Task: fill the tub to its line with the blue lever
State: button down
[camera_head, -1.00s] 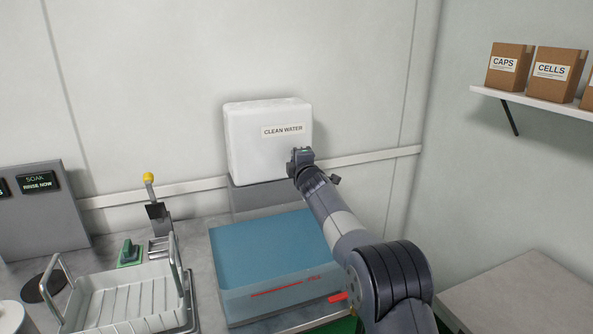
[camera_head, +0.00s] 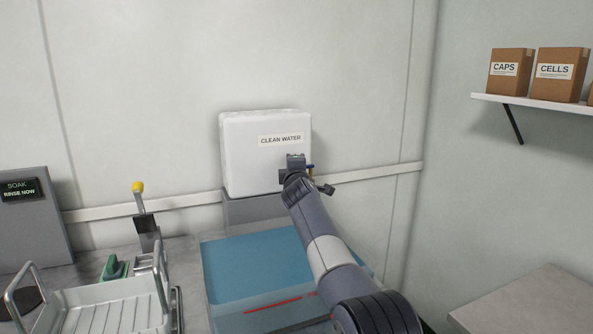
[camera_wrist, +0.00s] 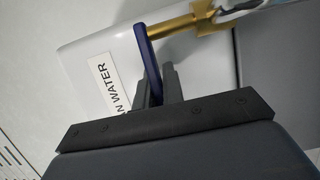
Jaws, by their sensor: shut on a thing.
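The white clean water tank (camera_head: 240,155) stands on a grey block against the back wall. A brass tap (camera_wrist: 182,27) shows at its face in the wrist view. My gripper (camera_wrist: 160,82) is shut on the lever. The clear tub (camera_head: 222,318) below holds blue water, and its red line (camera_head: 272,305) is on the front wall. The water's front edge is close to the line. A pale glassy streak (camera_wrist: 238,12) is at the tap's end; I cannot tell whether it is flowing water.
A white basket (camera_head: 105,310) with wire handles stands left of the tub. Behind it are a yellow-knobbed lever (camera_head: 138,187) and a green piece (camera_head: 114,268). A grey panel reading RINSE NOW (camera_head: 25,220) is far left. Boxes (camera_head: 510,72) sit on a right shelf.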

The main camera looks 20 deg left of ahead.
jog(key=shift+r, duration=0.1)
jog(key=c, duration=1.5)
grip_release()
jog(key=shift+s, duration=0.1)
jog(key=shift+s+d+f+b, duration=0.25)
jog(key=shift+s+b, duration=0.25)
jog(key=shift+b, duration=0.35)
jog(key=shift+b+v, duration=3.35)
jog(key=shift+v, duration=1.45)
jog(key=shift+r, duration=0.15)
jog(key=shift+c, duration=0.5)
